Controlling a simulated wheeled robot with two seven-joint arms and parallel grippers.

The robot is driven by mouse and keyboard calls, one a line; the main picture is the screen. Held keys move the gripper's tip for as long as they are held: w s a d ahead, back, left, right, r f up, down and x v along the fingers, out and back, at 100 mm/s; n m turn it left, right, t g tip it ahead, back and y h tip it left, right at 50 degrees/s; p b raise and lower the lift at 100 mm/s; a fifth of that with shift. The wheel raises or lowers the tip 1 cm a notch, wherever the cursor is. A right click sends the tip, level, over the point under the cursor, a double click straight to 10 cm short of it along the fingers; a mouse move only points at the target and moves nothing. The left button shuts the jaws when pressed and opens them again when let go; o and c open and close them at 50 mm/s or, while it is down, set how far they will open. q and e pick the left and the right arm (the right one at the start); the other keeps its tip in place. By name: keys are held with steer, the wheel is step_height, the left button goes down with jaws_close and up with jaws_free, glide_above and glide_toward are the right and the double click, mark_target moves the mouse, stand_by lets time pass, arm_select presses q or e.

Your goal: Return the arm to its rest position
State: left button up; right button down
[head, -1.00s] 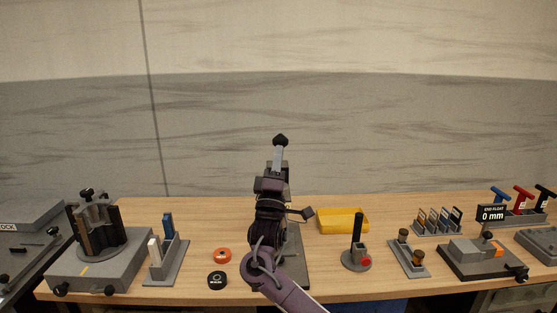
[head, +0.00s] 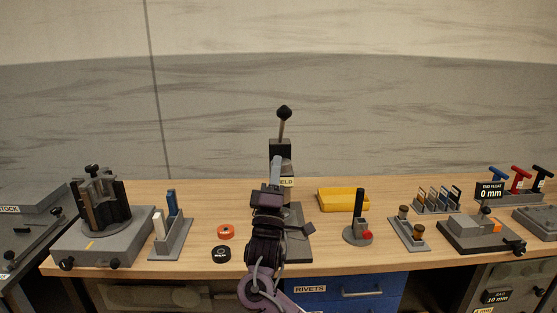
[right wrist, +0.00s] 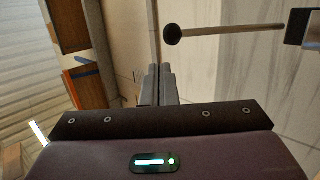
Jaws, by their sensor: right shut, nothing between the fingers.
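My right gripper (head: 275,166) is in the middle of the head view, with its dark purple arm coming up from the bottom edge. Its fingers are shut with nothing between them; they also show together in the right wrist view (right wrist: 158,84). Just beyond it in the head view stands a bench press with an upright lever topped by a black knob (head: 284,113). The fingers appear apart from this lever. The knob also shows in the right wrist view (right wrist: 172,34), above the fingers. The arm hides part of the press and its base. My left gripper is not in view.
More fixtures fill the right side.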

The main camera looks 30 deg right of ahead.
steer(key=w+a+f+n+y, duration=0.15)
steer(key=f+y, duration=0.35)
steer(key=f, duration=0.8)
steer(key=w+a+f+n+y, duration=0.1)
steer(key=w+f+n+y, duration=0.2)
steer(key=f, duration=1)
steer(key=s+a+f+m+g+y, duration=0.1)
steer(key=s+f+g+y, duration=0.25)
steer(key=f, duration=0.85)
steer(key=s+a+f+m+g+y, duration=0.15)
steer(key=s+f, duration=0.25)
steer(key=f, duration=0.8)
steer(key=s+a+f+m+g+y, duration=0.25)
steer(key=s+f+g, duration=0.35)
steer(key=s+f, duration=1.25)
steer(key=s+a+f+m+g+y, duration=0.1)
steer(key=s+f, duration=0.3)
steer(key=s, duration=0.5)
steer(key=s+a+f+m+g+y, duration=0.1)
steer(key=s+f, duration=0.4)
steer(key=s, duration=0.5)
steer(key=s+a+f+m+g+y, duration=0.1)
steer(key=s+a+f+g, duration=0.3)
steer(key=s, duration=0.5)
steer(key=shift+s+f+m+g, duration=0.15)
steer(key=shift+m+g, duration=0.35)
steer(key=shift+m, duration=0.25)
